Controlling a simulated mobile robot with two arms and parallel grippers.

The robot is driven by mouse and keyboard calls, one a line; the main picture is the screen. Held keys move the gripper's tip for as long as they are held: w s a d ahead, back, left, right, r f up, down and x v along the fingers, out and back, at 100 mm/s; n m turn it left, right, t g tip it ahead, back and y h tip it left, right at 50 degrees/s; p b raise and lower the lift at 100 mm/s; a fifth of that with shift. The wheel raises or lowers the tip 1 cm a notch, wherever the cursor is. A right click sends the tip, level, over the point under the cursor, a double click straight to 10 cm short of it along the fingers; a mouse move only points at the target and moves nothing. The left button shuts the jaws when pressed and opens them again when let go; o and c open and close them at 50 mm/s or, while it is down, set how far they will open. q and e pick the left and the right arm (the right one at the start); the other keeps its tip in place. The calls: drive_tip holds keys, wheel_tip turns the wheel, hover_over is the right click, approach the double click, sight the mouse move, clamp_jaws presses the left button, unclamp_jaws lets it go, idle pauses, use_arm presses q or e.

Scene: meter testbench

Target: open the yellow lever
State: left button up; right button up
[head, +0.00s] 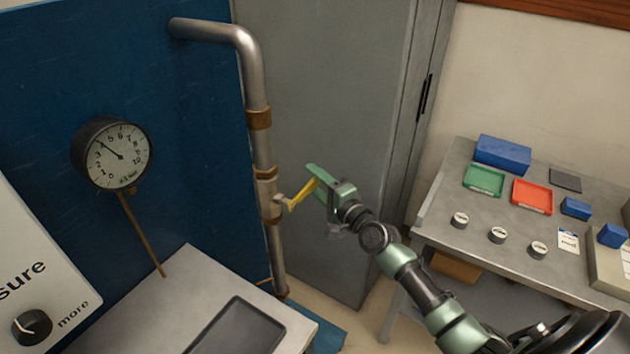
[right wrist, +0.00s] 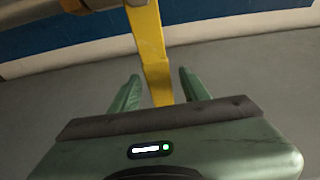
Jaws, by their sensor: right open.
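The yellow lever (head: 303,193) sticks out from a valve on the vertical metal pipe (head: 254,90), angled up and to the right in the head view. My right gripper (head: 313,183) is at the lever's outer end. In the right wrist view the lever (right wrist: 150,50) runs down between the two green fingers of my right gripper (right wrist: 157,90). The fingers are open, with a gap on each side of the lever. My left gripper is not in view.
A pressure gauge (head: 118,155) is on the blue panel (head: 190,110) at left. A grey cabinet (head: 320,80) stands behind the pipe. A bench (head: 460,185) with trays and small parts is at right. A tablet (head: 237,328) lies on the front table.

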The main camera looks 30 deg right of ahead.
clamp_jaws()
drive_tip(key=shift+f, duration=0.1)
idle(1.4)
